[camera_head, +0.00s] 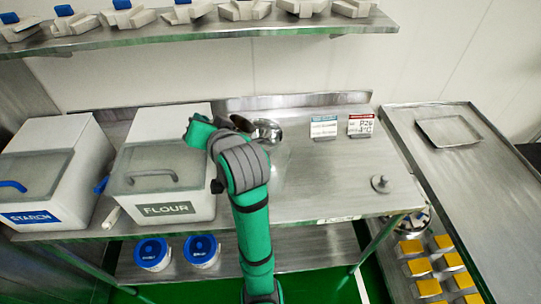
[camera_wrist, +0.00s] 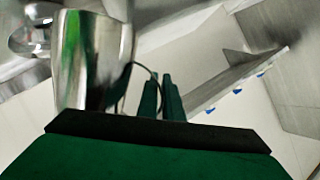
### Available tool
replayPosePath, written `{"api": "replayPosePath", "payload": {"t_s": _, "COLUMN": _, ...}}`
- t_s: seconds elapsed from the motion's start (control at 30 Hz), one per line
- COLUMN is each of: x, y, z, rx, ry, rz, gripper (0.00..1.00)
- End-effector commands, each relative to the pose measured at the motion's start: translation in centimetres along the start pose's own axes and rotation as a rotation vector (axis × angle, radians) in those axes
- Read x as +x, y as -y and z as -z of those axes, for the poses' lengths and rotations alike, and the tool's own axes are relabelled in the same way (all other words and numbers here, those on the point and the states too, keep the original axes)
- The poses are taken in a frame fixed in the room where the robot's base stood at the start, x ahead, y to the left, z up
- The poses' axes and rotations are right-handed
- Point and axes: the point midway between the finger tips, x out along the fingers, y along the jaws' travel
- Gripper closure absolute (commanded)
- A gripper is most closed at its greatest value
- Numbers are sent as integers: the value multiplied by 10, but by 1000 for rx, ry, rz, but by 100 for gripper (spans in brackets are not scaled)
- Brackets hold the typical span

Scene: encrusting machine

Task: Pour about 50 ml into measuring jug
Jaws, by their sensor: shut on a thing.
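A shiny metal jug (camera_wrist: 88,60) fills the left of the wrist view, with a thin curved handle on its right side. My gripper (camera_wrist: 160,82) has its two dark green fingers close together at this handle, shut on it. A second shiny rounded vessel (camera_wrist: 32,38) shows partly at the upper left, beyond the held jug. In the head view my arm hides the gripper. Just past the wrist is a dark round shape, apparently the held jug (camera_head: 241,123), close beside a shiny metal vessel (camera_head: 267,129). I cannot tell which is the measuring jug, or any liquid level.
A flour bin (camera_head: 179,209) and a starch bin (camera_head: 30,216) stand left on the steel bench (camera_head: 310,190). Two small sign cards (camera_head: 324,127) stand at the back. A small metal weight-like piece (camera_head: 381,184) sits right. A shelf (camera_head: 200,30) runs above.

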Motion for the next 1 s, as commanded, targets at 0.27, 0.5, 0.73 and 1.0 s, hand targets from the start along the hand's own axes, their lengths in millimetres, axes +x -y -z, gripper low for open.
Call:
{"api": "replayPosePath", "payload": {"t_s": 0.27, "x": -2, "y": -18, "z": 1, "rx": 200, "ry": 1, "rz": 82, "gripper": 100}}
{"api": "replayPosePath", "payload": {"t_s": 0.5, "x": -4, "y": -22, "z": 6, "rx": 294, "ry": 3, "rz": 120, "gripper": 100}}
{"api": "replayPosePath", "payload": {"t_s": 0.73, "x": -6, "y": -29, "z": 11, "rx": 347, "ry": -2, "rz": 135, "gripper": 100}}
{"api": "replayPosePath", "payload": {"t_s": 1.0, "x": -4, "y": -26, "z": 10, "rx": 378, "ry": 6, "rz": 156, "gripper": 100}}
